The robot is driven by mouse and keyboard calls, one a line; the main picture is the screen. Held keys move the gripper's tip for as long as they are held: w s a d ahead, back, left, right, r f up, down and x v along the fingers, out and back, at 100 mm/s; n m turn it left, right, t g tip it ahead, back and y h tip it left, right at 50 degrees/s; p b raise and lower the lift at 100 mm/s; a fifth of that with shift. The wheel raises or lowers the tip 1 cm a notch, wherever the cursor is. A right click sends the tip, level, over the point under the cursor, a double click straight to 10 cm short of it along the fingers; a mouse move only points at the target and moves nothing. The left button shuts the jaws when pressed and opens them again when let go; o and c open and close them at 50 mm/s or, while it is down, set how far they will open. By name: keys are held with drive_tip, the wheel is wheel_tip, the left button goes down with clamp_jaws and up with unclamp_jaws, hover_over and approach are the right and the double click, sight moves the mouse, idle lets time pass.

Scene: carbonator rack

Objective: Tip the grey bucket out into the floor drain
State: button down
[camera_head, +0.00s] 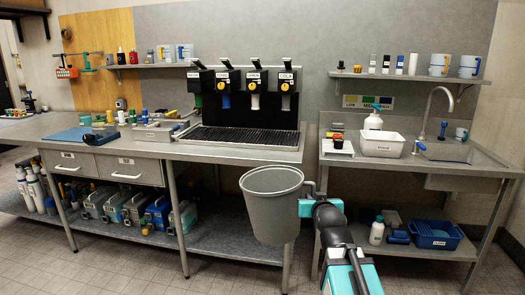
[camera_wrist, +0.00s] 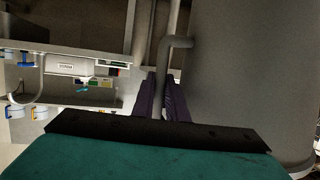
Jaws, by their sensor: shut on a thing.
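The grey bucket (camera_head: 272,210) hangs upright in front of the counter, a little right of the middle in the head view. Its open rim faces up, and I cannot make out any contents. In the wrist view the bucket (camera_wrist: 240,75) fills the right side. My gripper (camera_head: 308,200) is at the bucket's right side. In the wrist view my gripper (camera_wrist: 163,90) has its dark fingers shut on the bucket's bent grey side handle (camera_wrist: 167,60). I do not see the floor drain in either view.
A long steel counter (camera_head: 90,150) with the drink dispenser (camera_head: 250,90) stands behind the bucket. A sink table (camera_head: 400,165) stands at the right, with a blue bin (camera_head: 436,235) on its lower shelf. Tiled floor (camera_head: 120,275) is clear at the front left.

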drive_tip(key=shift+r+p, duration=5.7)
drive_tip(key=shift+r, duration=0.55)
